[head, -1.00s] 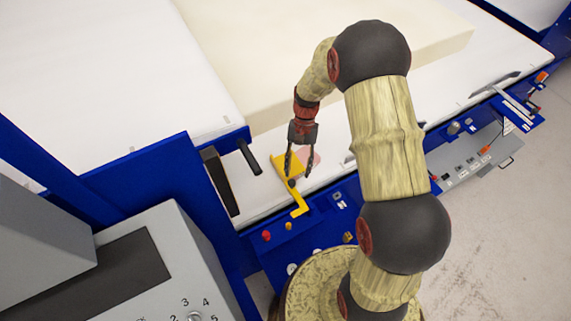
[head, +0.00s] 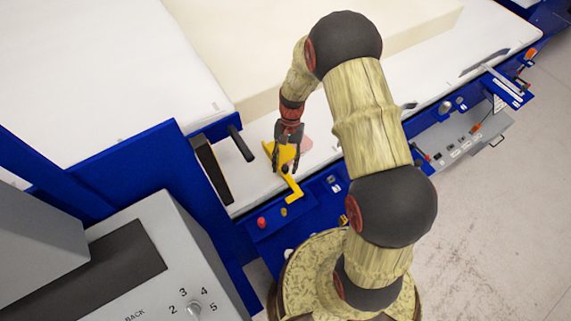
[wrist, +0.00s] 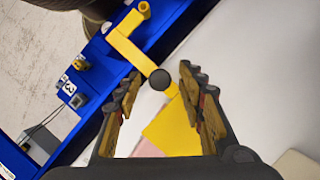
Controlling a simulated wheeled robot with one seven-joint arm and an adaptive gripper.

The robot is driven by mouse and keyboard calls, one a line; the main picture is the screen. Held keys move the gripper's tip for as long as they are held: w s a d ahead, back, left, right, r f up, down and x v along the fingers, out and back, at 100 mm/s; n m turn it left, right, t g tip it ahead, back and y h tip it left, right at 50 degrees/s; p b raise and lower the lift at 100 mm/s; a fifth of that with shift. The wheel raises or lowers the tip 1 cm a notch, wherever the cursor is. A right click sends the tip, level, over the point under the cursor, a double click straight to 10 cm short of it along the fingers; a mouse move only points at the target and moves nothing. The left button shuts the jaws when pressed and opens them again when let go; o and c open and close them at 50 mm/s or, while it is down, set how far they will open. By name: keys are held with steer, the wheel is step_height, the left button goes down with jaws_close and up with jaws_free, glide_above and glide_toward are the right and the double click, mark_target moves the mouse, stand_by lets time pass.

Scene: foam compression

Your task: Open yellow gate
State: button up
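The yellow gate (head: 291,186) is a bent yellow bar joined to a flat yellow plate, at the front edge of the white bed beside the blue frame. In the wrist view the gate's bar (wrist: 133,52) runs from the upper part of the picture to a dark round knob (wrist: 160,79), with the yellow plate (wrist: 172,132) below it. My gripper (head: 284,168) is over the plate. In the wrist view my gripper (wrist: 158,85) is open, its fingers on either side of the knob. I see no finger touching the knob.
A large cream foam block (head: 330,50) lies on the white bed (head: 330,120) behind my gripper. A black handle (head: 240,143) sticks out to the left. A red button (head: 261,222) is on the blue frame in front. A grey control box (head: 150,270) stands at lower left.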

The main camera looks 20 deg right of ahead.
jaws_close()
stand_by(0.5)
stand_by(0.4)
